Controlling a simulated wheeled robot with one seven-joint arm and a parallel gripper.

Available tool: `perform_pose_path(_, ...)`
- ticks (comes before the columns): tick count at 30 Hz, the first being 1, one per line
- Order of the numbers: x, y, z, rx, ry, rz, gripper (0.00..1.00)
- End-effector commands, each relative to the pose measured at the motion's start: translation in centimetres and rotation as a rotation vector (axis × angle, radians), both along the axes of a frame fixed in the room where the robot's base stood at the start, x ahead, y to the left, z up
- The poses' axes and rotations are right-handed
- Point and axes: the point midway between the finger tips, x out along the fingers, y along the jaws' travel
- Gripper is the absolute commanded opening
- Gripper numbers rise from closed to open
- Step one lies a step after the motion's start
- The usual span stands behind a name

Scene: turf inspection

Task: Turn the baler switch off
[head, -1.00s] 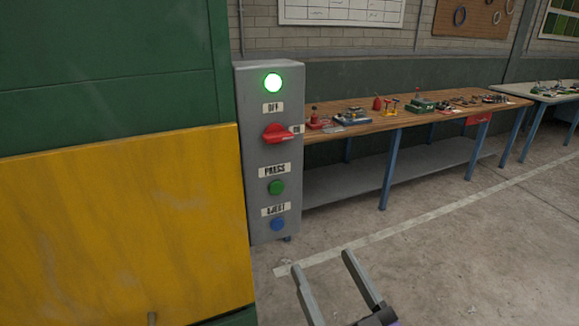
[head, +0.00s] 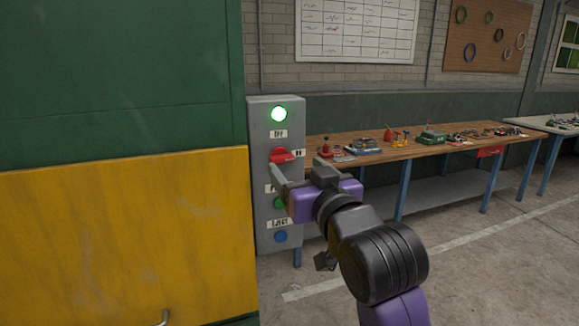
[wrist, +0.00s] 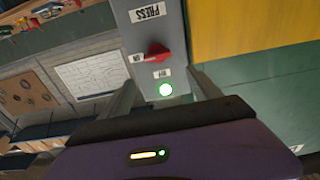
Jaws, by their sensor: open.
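The baler switch is a red rotary knob (head: 280,155) on a grey control box (head: 262,180). Its pointer is turned toward the ON label at its right; the OFF label (head: 278,133) is above it. A lit green lamp (head: 278,114) is at the top of the box. My gripper (head: 298,169) is open and empty, in front of the box and just below the knob in the head view. In the wrist view, upside down, the red knob (wrist: 157,52) and lamp (wrist: 166,90) appear between the fingers (wrist: 165,80), beyond the tips. Contact is not visible.
A green button (head: 279,203), partly hidden by my gripper, and a blue button (head: 280,237) are lower on the box. The green baler (head: 120,70) with a yellow door (head: 120,240) stands at left. A wooden workbench (head: 400,155) with tools stands behind at right. Floor at right is clear.

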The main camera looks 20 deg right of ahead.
Motion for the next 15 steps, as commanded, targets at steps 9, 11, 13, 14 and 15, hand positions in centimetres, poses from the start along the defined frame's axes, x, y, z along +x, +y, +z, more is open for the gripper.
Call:
perform_pose_path(9, 2.1, -0.1, -1.1, 0.007, 0.055, -0.005, 0.73)
perform_pose_path(11, 3.0, -0.1, -1.1, 0.007, 0.055, -0.005, 0.73)
perform_pose_path(13, 4.2, -0.1, -1.1, 0.007, 0.055, -0.005, 0.73)
perform_pose_path(14, 4.6, -0.1, -1.1, 0.007, 0.054, -0.005, 0.73)
perform_pose_path(15, 5.2, -0.1, -1.2, 0.007, 0.055, -0.005, 0.73)
